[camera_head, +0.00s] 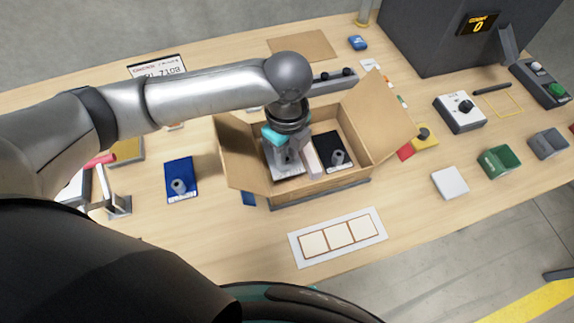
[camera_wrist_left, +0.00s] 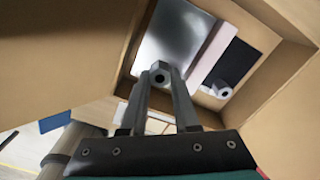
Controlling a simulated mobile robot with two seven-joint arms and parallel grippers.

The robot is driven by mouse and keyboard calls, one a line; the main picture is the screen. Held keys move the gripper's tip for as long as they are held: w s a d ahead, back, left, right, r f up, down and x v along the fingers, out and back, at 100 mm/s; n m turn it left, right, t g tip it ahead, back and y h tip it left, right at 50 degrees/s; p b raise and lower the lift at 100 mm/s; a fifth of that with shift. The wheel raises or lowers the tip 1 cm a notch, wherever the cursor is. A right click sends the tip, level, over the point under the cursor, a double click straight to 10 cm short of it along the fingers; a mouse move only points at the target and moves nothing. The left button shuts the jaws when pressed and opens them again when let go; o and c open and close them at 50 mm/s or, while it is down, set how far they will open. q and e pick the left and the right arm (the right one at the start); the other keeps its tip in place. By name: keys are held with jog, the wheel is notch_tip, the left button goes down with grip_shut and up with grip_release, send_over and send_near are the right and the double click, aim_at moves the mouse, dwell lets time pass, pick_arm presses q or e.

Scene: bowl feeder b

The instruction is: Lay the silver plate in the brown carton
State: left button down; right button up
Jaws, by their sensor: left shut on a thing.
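The brown carton (camera_head: 325,187) stands open on the table with its flaps spread; its wall also shows in the left wrist view (camera_wrist_left: 262,22). The silver plate (camera_head: 292,170) is inside its left part, left of a pale divider (camera_head: 311,158). In the left wrist view the plate (camera_wrist_left: 178,38) looks flat and shiny, with a grey knob (camera_wrist_left: 160,71). My left gripper (camera_head: 286,157) reaches down into the carton, its fingers shut on this knob. I cannot tell whether the plate touches the carton floor. My right gripper is not in view.
A black plate with a knob (camera_head: 328,144) lies right of the divider. A blue plate with a knob (camera_head: 181,173) lies left of the carton. A white tray with three squares (camera_head: 338,237) lies in front. Switch boxes (camera_head: 460,112) stand at the right.

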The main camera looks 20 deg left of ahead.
pick_arm(q)
notch_tip(320, 180, down, 4)
jog(key=shift+r+b, duration=0.1)
jog(key=shift+b, duration=0.4)
jog(key=shift+f, duration=0.3)
jog(key=c, duration=0.7)
grip_release()
jog(key=shift+o, duration=0.2)
notch_tip(320, 180, up, 12)
jog(key=p, duration=0.3)
jog(key=shift+r, duration=0.2)
